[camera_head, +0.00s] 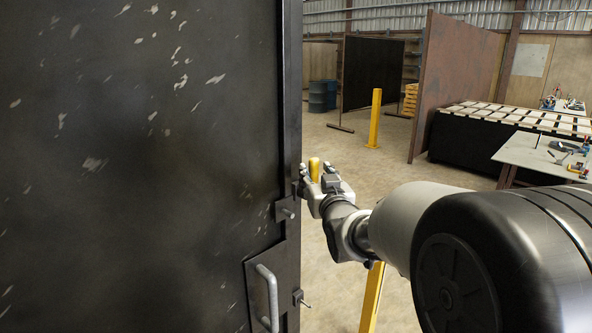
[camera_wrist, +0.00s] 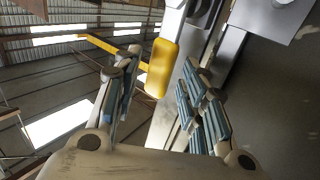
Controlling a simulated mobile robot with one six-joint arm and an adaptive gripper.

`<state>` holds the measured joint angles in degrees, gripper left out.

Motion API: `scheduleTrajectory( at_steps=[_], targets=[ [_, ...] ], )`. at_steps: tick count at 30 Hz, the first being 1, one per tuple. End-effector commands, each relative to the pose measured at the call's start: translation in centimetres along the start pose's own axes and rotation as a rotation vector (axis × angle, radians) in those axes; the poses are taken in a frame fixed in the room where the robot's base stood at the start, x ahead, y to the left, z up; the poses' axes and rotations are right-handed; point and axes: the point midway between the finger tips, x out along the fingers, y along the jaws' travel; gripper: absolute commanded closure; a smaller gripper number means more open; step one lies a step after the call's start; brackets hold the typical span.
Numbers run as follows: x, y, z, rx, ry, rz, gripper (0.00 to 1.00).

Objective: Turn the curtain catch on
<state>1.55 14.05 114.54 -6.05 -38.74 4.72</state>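A yellow handle (camera_head: 314,170), which looks like the curtain catch, stands upright by the edge of the dark scuffed panel (camera_head: 150,130). In the wrist view the yellow handle (camera_wrist: 162,66) hangs from a pale metal bar, between my finger pads as seen from the wrist. My gripper (camera_head: 318,183) is at the panel's edge, right around the handle's place. In the wrist view my gripper (camera_wrist: 162,98) is open, with a gap on both sides of the handle. I cannot tell how deep the handle sits between the fingers. The catch's pivot is not clearly seen.
A latch block (camera_head: 287,210) and a grey pull handle (camera_head: 268,297) stick out of the panel below my gripper. Yellow posts (camera_head: 375,118) stand on the floor behind. A pale worktable (camera_head: 540,154) is at the right. Open floor lies between.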

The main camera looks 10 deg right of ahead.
Motion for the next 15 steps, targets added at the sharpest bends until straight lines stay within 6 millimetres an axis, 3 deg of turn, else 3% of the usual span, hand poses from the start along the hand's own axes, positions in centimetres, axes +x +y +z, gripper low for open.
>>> scheduleTrajectory(
  at_steps=[6, 15],
  targets=[
    [2.6, 0.0, 0.0, 0.000, 0.000, 0.000, 0.61],
    [3.1, 0.0, 0.0, 0.000, 0.000, 0.000, 0.61]
  ],
)
